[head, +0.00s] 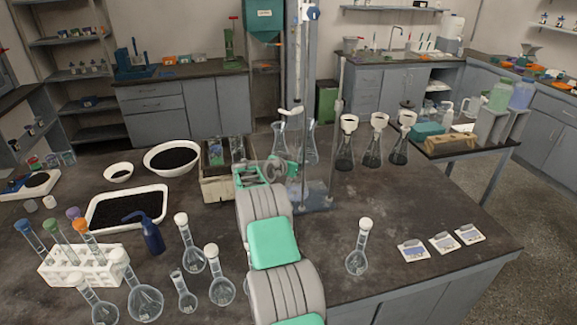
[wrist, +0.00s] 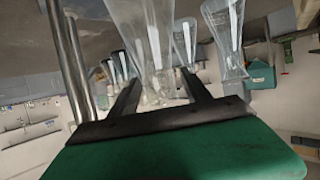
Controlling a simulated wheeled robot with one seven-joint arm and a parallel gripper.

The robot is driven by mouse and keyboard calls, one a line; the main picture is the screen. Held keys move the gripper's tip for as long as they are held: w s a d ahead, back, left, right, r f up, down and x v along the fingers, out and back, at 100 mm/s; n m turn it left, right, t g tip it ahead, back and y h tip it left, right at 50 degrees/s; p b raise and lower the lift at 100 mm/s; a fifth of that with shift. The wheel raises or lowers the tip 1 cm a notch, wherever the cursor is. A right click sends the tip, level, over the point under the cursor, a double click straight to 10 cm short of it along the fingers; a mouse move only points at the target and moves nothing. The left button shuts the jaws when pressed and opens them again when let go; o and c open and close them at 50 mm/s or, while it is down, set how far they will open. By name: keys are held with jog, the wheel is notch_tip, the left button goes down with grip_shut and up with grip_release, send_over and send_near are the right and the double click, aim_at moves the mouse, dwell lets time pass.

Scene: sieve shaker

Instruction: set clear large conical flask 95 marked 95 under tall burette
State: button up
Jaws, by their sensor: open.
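The tall burette (head: 298,60) hangs upright on its stand at the middle of the bench. Two clear conical flasks stand near the stand, one left (head: 280,140) and one partly hidden behind the post (head: 312,142). No number is legible on either. My gripper (head: 290,172) is low, in front of the burette stand, its fingers largely hidden by my arm. In the wrist view my gripper (wrist: 160,80) is open, with a clear glass flask (wrist: 155,40) between or just beyond its fingers; contact cannot be told. Another clear flask (wrist: 226,40) is to the right.
Dark-filled flasks with white funnels (head: 372,140) stand right of the burette stand. A wooden crate (head: 218,185) is close on the left. The stand's metal rod (wrist: 72,60) is left in the wrist view.

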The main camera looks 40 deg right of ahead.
jog(key=b+v, duration=0.2)
jog(key=v, duration=0.7)
jog(key=shift+a, duration=0.2)
jog(key=shift+r, duration=0.1)
